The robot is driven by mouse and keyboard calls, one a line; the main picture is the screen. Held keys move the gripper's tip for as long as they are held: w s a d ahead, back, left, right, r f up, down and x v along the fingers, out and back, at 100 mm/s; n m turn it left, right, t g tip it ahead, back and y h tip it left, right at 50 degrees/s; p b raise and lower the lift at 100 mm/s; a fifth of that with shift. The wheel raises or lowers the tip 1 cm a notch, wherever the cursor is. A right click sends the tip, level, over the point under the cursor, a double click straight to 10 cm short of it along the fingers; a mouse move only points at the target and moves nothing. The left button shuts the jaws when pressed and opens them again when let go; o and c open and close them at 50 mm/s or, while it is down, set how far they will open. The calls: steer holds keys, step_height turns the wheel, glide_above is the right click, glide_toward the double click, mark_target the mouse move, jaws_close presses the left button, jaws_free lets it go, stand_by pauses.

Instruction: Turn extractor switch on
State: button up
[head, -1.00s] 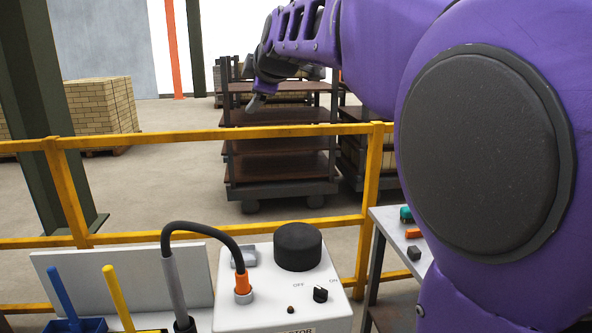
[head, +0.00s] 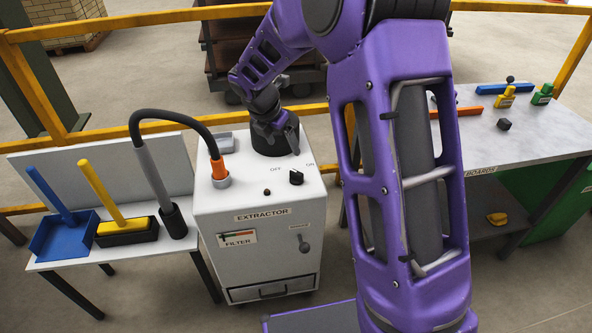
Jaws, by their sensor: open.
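The extractor (head: 262,248) is a white cabinet with an EXTRACTOR label, in the middle of the head view. Its switch (head: 296,177) is a small black rotary knob on top, with OFF printed to its left and ON to its right. I cannot tell surely which way the knob points. My gripper (head: 274,130) is open, with nothing seen between its fingers.
A grey hose (head: 150,170) plugs into the extractor top by an orange collar (head: 218,168). A grey bench (head: 550,138) stands right. A yellow railing (head: 130,20) runs behind.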

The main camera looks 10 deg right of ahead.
mark_target(296, 173)
steer(key=b+x, duration=0.2)
steer(key=x, duration=1.4)
steer(key=shift+b, duration=0.4)
steer(key=shift+a, duration=0.1)
jaws_close()
